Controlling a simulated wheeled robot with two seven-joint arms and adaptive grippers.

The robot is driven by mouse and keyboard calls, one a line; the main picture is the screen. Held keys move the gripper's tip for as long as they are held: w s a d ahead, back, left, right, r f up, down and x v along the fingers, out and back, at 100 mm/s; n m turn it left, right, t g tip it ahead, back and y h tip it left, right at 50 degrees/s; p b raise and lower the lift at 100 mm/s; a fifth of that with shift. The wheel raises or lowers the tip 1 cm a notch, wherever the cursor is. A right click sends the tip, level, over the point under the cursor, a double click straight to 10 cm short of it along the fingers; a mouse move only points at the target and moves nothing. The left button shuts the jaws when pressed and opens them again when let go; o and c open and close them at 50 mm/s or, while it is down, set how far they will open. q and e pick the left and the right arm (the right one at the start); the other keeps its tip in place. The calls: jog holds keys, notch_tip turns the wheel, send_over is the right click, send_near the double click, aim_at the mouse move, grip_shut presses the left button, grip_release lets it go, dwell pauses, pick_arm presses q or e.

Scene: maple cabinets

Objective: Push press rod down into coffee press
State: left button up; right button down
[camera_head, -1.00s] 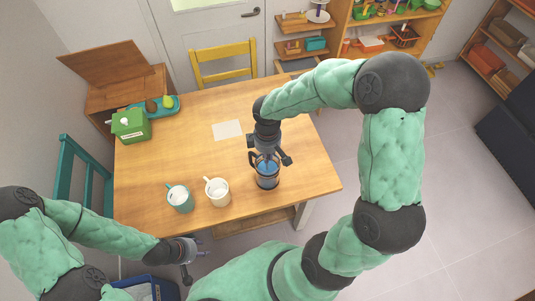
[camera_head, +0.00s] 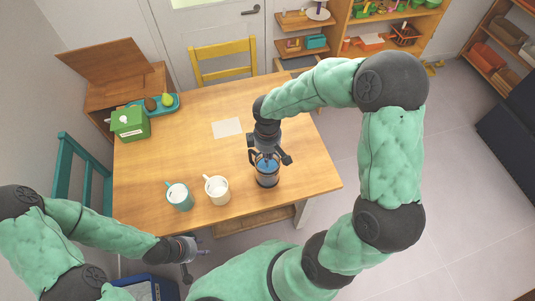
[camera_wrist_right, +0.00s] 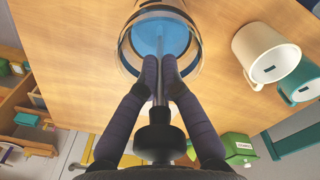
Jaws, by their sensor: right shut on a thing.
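The coffee press (camera_head: 267,181) stands upright near the table's right front part, a clear vessel with a dark frame and blue inside. In the right wrist view its round rim and blue inside (camera_wrist_right: 172,36) lie just beyond my fingertips. My right gripper (camera_wrist_right: 161,69) is shut on the thin metal press rod (camera_wrist_right: 159,95), directly above the press. The rod's black knob (camera_wrist_right: 158,139) sits between my fingers, nearer the palm. In the head view my right gripper (camera_head: 268,156) hides most of the rod. My left gripper (camera_head: 198,264) is open and empty, in front of the table.
A cream mug (camera_head: 217,192) and a teal mug (camera_head: 179,197) stand left of the press. A pale sheet (camera_head: 227,128) lies behind them. A green box (camera_head: 130,124) and a teal tray (camera_head: 170,110) are at the back left. The table's middle is clear.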

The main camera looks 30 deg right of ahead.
jog(key=shift+f+b, duration=1.5)
jog(key=shift+f, duration=0.55)
dwell(2.6)
jog(key=c, duration=1.3)
grip_release()
jog(key=shift+c, duration=0.2)
notch_tip(320, 180, up, 12)
